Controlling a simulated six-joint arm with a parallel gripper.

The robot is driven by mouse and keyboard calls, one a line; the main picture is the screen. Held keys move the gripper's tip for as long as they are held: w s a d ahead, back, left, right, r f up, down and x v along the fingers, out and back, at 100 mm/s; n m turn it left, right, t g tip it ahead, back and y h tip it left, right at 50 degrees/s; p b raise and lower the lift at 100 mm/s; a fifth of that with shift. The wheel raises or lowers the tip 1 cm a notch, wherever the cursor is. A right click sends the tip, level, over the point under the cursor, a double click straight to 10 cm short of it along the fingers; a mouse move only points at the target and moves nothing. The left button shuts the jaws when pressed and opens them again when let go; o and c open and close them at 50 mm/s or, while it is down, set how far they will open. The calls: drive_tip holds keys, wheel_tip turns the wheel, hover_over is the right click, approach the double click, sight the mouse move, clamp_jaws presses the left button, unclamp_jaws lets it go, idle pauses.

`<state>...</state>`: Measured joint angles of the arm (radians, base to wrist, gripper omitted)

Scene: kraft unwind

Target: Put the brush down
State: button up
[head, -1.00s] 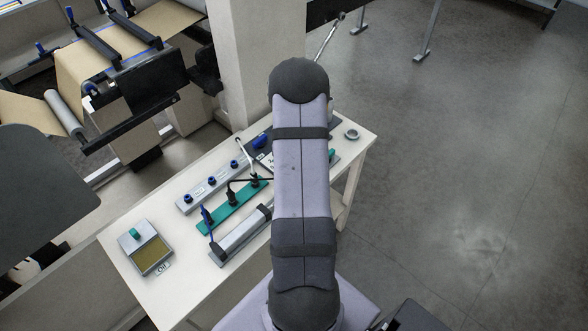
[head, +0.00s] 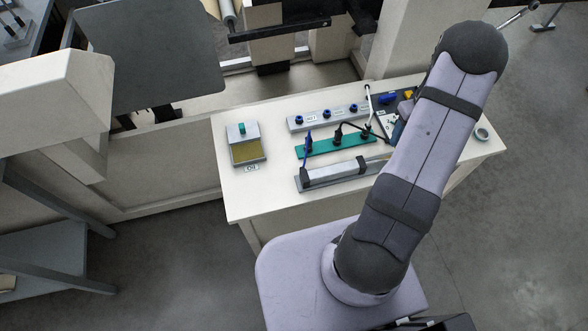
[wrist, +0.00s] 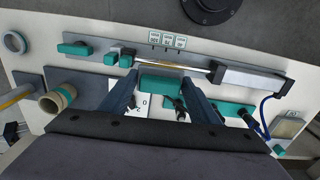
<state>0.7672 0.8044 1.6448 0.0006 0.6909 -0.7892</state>
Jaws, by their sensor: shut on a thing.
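In the wrist view my gripper (wrist: 162,92) has its two fingers on either side of a teal block (wrist: 160,84) and is shut on it. I take this block to be the handle of the brush. No bristles are visible, so I cannot tell which way the brush points. The block appears over the white table, near a long grey holder (wrist: 245,78) with a thin metal rod. I cannot tell whether it touches the surface. In the head view my arm hides the gripper and the brush.
The white table (head: 235,200) holds a teal strip (head: 318,147) with dark fittings, a grey rail with blue knobs (head: 330,119), and a teal-knobbed box (head: 245,143) at left. A ring (head: 482,134) lies near the right edge. The wrist view shows a cardboard roll (wrist: 57,99).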

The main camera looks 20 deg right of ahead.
drive_tip(key=w+a+r+n+b, duration=0.15)
drive_tip(key=w+a+n, duration=0.4)
drive_tip(key=a, duration=0.95)
drive_tip(key=w+a+r+n+b, duration=0.1)
drive_tip(key=w+a+n+b, duration=0.15)
drive_tip(key=w+a, duration=0.95)
drive_tip(key=s+a+n, duration=0.2)
drive_tip(key=s+a, duration=0.2)
drive_tip(key=a, duration=0.3)
drive_tip(key=s+a+n+b, duration=0.1)
drive_tip(key=s+a, duration=0.3)
drive_tip(key=a, duration=0.3)
drive_tip(key=s+a+n, duration=0.2)
drive_tip(key=s+a, duration=0.2)
drive_tip(key=a, duration=0.3)
drive_tip(key=shift+s+d+f+m, duration=0.3)
drive_tip(key=shift+s+m, duration=0.4)
drive_tip(key=shift+s, duration=0.15)
drive_tip(key=shift+s+d+f+m, duration=0.25)
drive_tip(key=shift+s+f+m, duration=0.1)
drive_tip(key=shift+s+m, duration=0.45)
drive_tip(key=shift+s+d+f+m, duration=0.3)
drive_tip(key=shift+s+m, duration=0.3)
drive_tip(key=shift+s, duration=0.3)
drive_tip(key=shift+f+p, duration=1.1)
drive_tip(key=shift+f, duration=3.85)
drive_tip(key=shift+f, duration=0.2)
